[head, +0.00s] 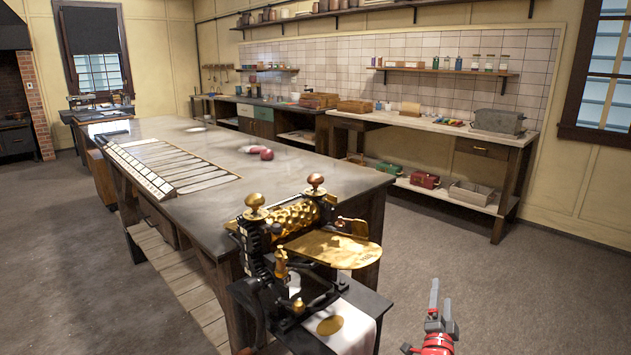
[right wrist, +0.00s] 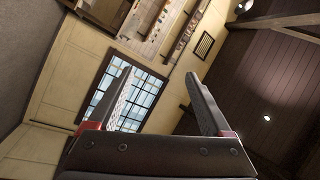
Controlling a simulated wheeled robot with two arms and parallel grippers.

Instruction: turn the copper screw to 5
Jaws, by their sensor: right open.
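The drop roller machine (head: 300,260) stands on a dark stand at the near end of the long table in the head view. Two knobbed screws rise from its top. The right one (head: 316,181) looks reddish copper; the left one (head: 255,201) looks yellow brass. No scale or number for the copper screw is readable. My right gripper (head: 441,292) is low at the right of the machine, apart from it, pointing up. In the right wrist view it (right wrist: 160,76) is open and empty, with a window and ceiling beyond. My left gripper is out of view.
The long table (head: 330,178) runs away behind the machine, with a white-keyed rack (head: 135,172) and small red items (head: 266,154). A brass plate (head: 332,249) juts from the machine toward the right. The floor to the right is clear up to the wall bench (head: 440,131).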

